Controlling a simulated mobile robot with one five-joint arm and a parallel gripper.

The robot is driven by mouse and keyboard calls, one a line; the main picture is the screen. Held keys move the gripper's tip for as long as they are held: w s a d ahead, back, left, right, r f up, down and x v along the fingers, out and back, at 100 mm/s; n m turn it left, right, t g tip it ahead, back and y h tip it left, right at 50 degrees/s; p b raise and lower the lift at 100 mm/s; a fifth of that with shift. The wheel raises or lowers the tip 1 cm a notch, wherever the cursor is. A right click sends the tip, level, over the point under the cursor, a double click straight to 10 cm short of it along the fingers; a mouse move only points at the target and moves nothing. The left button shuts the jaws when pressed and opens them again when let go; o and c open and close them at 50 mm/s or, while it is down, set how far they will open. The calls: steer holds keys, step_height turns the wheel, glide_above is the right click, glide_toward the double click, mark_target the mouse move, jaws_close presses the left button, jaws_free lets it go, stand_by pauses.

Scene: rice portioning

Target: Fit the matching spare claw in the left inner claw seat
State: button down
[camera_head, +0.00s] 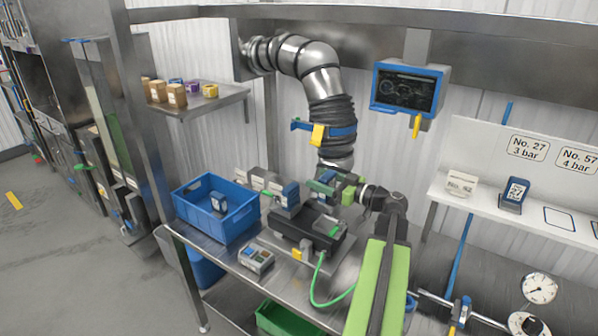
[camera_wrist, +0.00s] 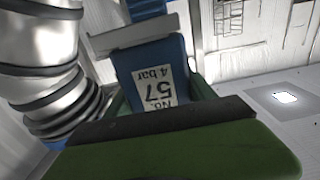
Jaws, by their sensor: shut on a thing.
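My gripper (camera_head: 336,188) is shut on a blue claw (camera_wrist: 158,62), just above the right end of the claw fixture. In the wrist view the claw's label reads "No. 57, 4 bar", upside down, between the green fingers. The claw fixture (camera_head: 297,226) is a dark block on the steel bench. A blue claw with a pale label (camera_head: 288,196) stands at it, left of my gripper. The left inner seat cannot be made out clearly, nor whether the held claw touches the fixture. On the right shelf, a spare claw (camera_head: 513,194) stands below the "No. 27, 3 bar" sign.
A blue crate (camera_head: 243,220) on the bench holds a dark labelled part (camera_head: 219,203). A small button box (camera_head: 256,258) and a green hose (camera_head: 318,284) lie in front of the fixture. A thick steel duct (camera_head: 309,63) hangs close behind my gripper. An outlined shelf place (camera_head: 560,218) is empty.

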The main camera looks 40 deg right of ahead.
mark_target(319, 203)
steer(key=shift+w+r, duration=0.15)
steer(key=shift+w, duration=0.1)
steer(key=shift+w, duration=0.15)
step_height(319, 203, down, 8)
steer(key=b, duration=0.8)
steer(key=shift+f, duration=0.25)
steer(key=shift+f+b, duration=0.25)
steer(key=shift+b, duration=0.2)
steer(key=shift+f, duration=0.25)
steer(key=shift+f+b, duration=0.2)
steer(key=shift+b, duration=0.25)
stand_by(0.4)
